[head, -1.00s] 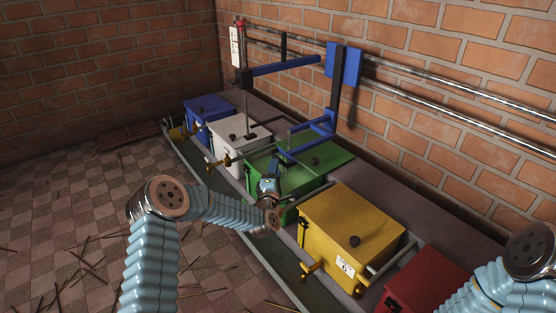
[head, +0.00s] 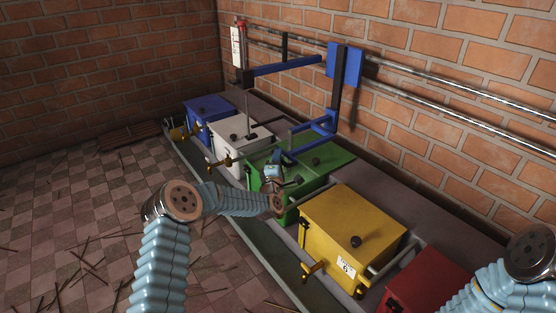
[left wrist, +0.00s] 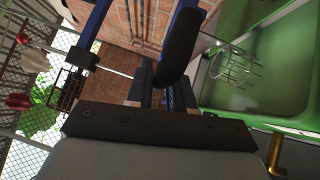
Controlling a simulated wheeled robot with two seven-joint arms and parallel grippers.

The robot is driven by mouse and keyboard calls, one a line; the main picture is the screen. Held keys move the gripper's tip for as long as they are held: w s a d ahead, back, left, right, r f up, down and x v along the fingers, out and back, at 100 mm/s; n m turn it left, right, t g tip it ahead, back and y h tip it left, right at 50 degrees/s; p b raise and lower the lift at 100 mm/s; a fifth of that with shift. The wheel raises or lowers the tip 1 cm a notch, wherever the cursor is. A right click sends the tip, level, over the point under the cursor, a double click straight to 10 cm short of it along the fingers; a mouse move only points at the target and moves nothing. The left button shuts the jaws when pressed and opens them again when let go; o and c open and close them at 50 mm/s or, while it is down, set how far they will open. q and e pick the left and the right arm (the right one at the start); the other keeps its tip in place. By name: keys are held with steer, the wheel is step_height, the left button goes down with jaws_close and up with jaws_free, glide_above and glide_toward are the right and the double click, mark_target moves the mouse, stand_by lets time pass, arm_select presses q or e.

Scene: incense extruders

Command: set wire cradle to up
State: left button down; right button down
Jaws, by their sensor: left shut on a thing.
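A small wire cradle (left wrist: 235,68) of thin pale rods shows in the left wrist view against a green box face. In the head view, thin dark rods (head: 294,181) at the green box's (head: 328,163) near side may be the same cradle; I cannot be sure. My right gripper is out of view.
A blue frame (head: 335,85) with uprights stands behind the boxes. White (head: 240,140), blue (head: 208,107), yellow (head: 350,225) and red (head: 425,283) boxes with brass spouts share the bench. A brick wall with rails (head: 430,105) is behind; open tiled floor (head: 85,210) lies left.

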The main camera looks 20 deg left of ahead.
arm_select(q)
step_height(320, 180, up, 12)
steer(key=shift+f, duration=0.15)
stand_by(0.3)
steer(key=c, duration=1.1)
jaws_free()
steer(key=s+d+f, duration=0.1)
steer(key=s+f, duration=0.1)
steer(key=s, duration=1.1)
steer(key=shift+s+d, duration=0.3)
steer(key=shift+d, duration=0.1)
